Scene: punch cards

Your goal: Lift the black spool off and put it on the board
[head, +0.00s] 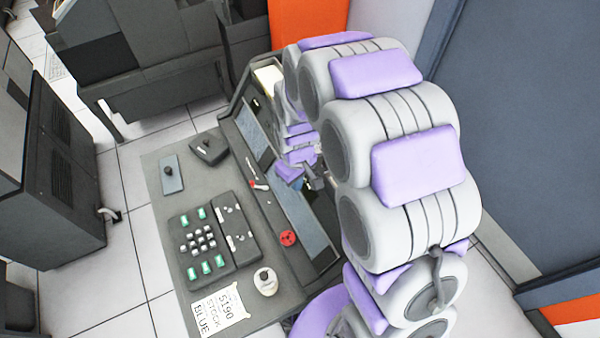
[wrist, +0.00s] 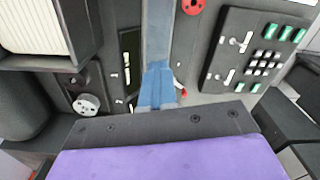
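I cannot clearly pick out the black spool. A small black round piece (head: 168,172) on a blue-grey plate (head: 173,186) at the far left of the desk may be it. A dark block with a round top (head: 208,149) stands just right of that plate. Which surface is the board is unclear. My gripper (head: 312,180) is over the desk's raised rear panel, right of these things and apart from them. My arm partly hides it, and its fingers are not clear. In the wrist view a purple and dark body fills the bottom, with blue shapes (wrist: 158,88) ahead.
The desk (head: 165,225) carries a keypad unit (head: 205,243), a red disc (head: 288,238), a white jar (head: 265,283) and a paper label (head: 220,311). A small red-tipped tool (head: 258,185) lies by the panel. A grey wheel (wrist: 87,104) shows in the wrist view. Dark cabinets stand left.

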